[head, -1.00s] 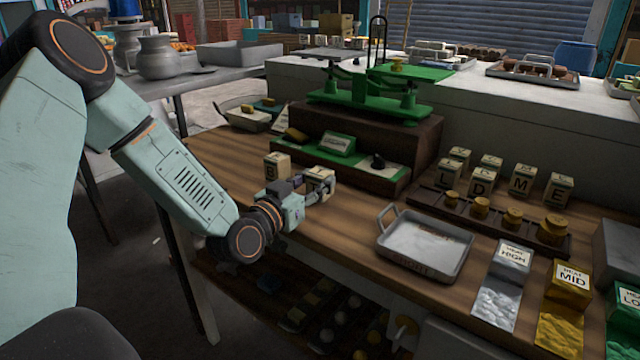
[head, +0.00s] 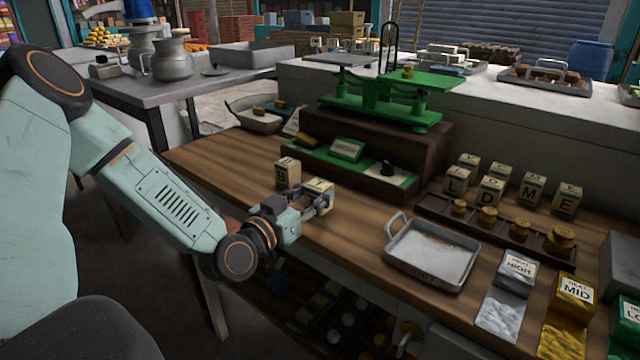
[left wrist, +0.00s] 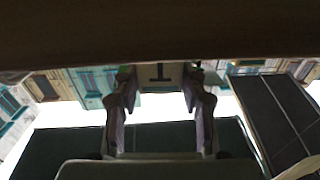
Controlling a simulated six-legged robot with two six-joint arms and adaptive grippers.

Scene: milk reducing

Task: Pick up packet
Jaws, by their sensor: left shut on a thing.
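My left gripper (head: 318,200) is shut on a cream packet (head: 319,187) at the middle of the wooden table. The fingers are on its sides. I cannot tell whether its base touches the tabletop. In the left wrist view the packet (left wrist: 160,77) is between the two fingers (left wrist: 160,105), with a dark letter partly showing on its face. A second cream packet marked B (head: 288,172) stands just behind and to the left of the held one. My right gripper is in neither view.
A green balance scale (head: 380,108) stands on a brown box behind the gripper. A metal tray (head: 395,262) is to the right. Lettered cream packets (head: 535,190) stand behind a rack of brass weights (head: 487,215). Bare tabletop (head: 350,225) lies between gripper and tray.

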